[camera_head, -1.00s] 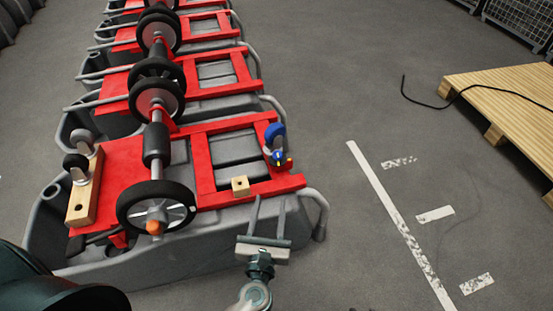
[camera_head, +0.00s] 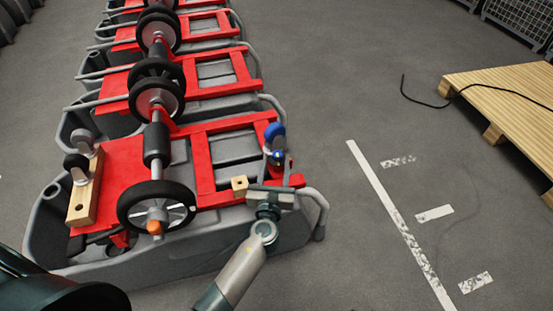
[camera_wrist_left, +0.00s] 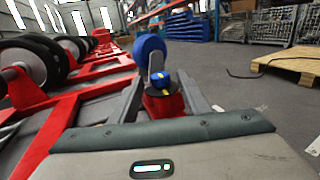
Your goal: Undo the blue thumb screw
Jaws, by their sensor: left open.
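The blue thumb screw (camera_head: 278,155), a small knob with a yellow mark, sits on the right end of the nearest red frame (camera_head: 203,165). It also shows in the left wrist view (camera_wrist_left: 161,78), at the foot of a larger blue wheel (camera_wrist_left: 149,45). My left gripper (camera_head: 276,163) is open, its fingers reaching forward on either side of the screw. In the left wrist view the screw lies between the two fingers (camera_wrist_left: 161,92). Whether either finger touches it, I cannot tell. My right gripper is not in view.
The red frame lies on a grey tank (camera_head: 105,262), one of several in a row. A wooden block (camera_head: 239,183) sits just left of my gripper. A grey curved handle (camera_head: 318,205) stands close on the right. A wooden pallet (camera_head: 505,88) and open floor lie farther right.

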